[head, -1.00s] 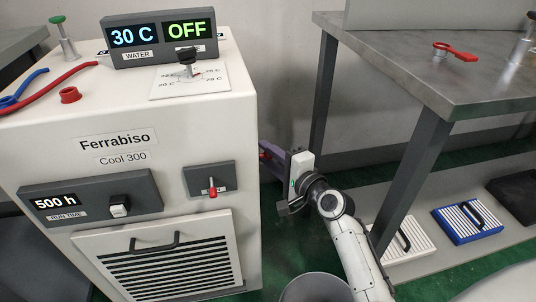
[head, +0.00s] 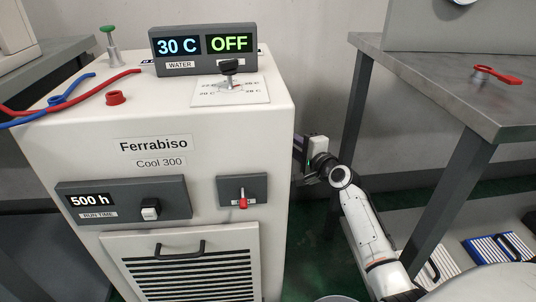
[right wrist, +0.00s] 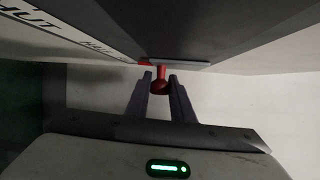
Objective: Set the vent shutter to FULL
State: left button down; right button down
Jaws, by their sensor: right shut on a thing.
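The vent shutter's red knob (right wrist: 159,87) shows in the right wrist view on a short red lever, under the dark panel on the machine's side. My right gripper (right wrist: 159,90) has its two fingers on either side of the knob and is shut on it. In the head view my right gripper (head: 302,172) is at the right side of the Ferrabiso machine (head: 155,125). The machine's edge hides the shutter there. My left gripper is not in view.
A grey bench (head: 440,90) with a red-handled part (head: 497,75) stands at the right, its leg close to my right arm. A blue-framed filter (head: 492,248) lies below it. On the machine are the OFF display (head: 230,44), a black-knobbed lever (head: 232,67) and hoses (head: 45,108).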

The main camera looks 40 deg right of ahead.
jog(key=shift+d+r, duration=0.1)
jog(key=shift+d, duration=0.05)
jog(key=c, duration=1.5)
grip_release()
jog(key=shift+w, duration=0.15)
jog(key=shift+c, duration=0.2)
jog(key=shift+s+p, duration=0.3)
jog(key=shift+s, duration=0.2)
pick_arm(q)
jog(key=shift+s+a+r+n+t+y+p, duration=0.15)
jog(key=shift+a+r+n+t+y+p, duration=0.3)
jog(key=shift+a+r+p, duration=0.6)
pick_arm(e)
jog(key=s+a+r, duration=0.1)
jog(key=s, duration=0.8)
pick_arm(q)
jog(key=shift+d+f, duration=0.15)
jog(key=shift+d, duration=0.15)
pick_arm(e)
jog(key=shift+s+a, duration=0.1)
